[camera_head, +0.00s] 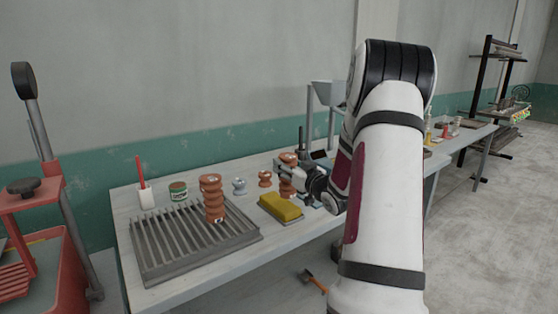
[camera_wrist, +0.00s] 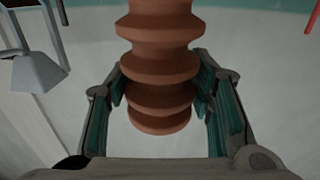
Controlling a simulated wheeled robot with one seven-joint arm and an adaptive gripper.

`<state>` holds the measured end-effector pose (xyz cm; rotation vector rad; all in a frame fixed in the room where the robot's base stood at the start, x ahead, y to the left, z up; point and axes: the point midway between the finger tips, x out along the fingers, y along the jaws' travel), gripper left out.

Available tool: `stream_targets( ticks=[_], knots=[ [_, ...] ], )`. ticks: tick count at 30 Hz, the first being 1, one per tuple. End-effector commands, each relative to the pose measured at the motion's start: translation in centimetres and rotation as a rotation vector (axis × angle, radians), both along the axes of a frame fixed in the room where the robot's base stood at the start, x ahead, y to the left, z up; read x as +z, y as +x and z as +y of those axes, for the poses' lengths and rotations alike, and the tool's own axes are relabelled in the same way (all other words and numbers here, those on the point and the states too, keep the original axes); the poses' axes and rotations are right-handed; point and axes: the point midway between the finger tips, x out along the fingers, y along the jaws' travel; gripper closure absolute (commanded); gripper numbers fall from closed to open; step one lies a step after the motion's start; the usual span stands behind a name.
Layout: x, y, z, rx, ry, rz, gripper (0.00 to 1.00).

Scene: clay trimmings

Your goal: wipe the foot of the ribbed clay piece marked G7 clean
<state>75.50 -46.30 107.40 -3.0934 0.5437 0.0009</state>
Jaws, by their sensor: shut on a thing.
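A ribbed, reddish-brown clay piece (camera_head: 287,165) is between the fingers of my gripper (camera_head: 298,182), beside the sponge. In the wrist view the clay piece (camera_wrist: 158,50) fills the middle, with the teal pads of my gripper (camera_wrist: 161,88) closed on its two sides. No mark shows on it. A second ribbed clay piece (camera_head: 211,190) stands upright on the slatted rack; a small pale tag near its foot is too small to read. A yellow sponge (camera_head: 281,206) lies in a shallow dark-edged tray. Whether the held piece touches the table is hidden.
The slatted metal rack (camera_head: 165,245) fills the table's front left. Behind it stand a white pot with a red handle (camera_head: 146,197), a green tin (camera_head: 178,191), a grey-blue piece (camera_head: 239,186) and a small clay piece (camera_head: 265,178). A grey hopper (camera_head: 326,95) stands behind my arm.

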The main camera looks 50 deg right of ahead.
Motion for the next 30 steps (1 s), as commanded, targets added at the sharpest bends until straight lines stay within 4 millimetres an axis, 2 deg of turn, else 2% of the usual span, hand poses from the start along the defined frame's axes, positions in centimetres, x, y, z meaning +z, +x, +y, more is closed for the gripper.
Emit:
stream_targets(
  ticks=[8,21,30],
  knots=[
    [-0.4,0.0,0.0,-0.001,-0.002,-0.002,1.0],
    [-3.3,0.1,-0.1,-0.001,-0.002,-0.002,1.0],
    [-3.6,0.0,0.0,0.0,-0.003,-0.003,1.0]
  ],
)
